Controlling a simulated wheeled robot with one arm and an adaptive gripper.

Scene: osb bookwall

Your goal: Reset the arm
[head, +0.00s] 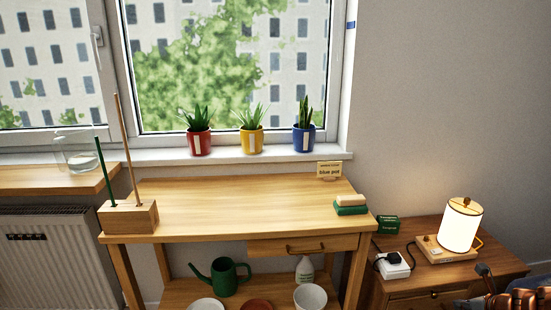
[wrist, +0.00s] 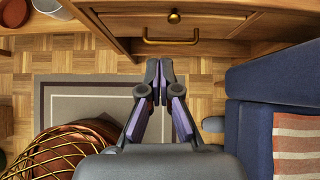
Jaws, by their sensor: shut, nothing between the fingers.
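My gripper (wrist: 159,82) shows in the wrist view, pointing toward a wooden drawer front. Its two fingers meet at the tips, with nothing between them. Below it are the parquet floor and a grey bordered rug (wrist: 85,95). I cannot make out the gripper in the head view; copper-coloured parts show at that view's lower right corner.
A wooden table (head: 235,200) stands under the window. Red (head: 199,140), yellow (head: 251,140) and blue (head: 303,138) pots line the sill. A lit lamp (head: 460,226) stands at right. In the wrist view, a drawer handle (wrist: 171,41), wire basket (wrist: 60,150) and blue seat (wrist: 250,110) surround the gripper.

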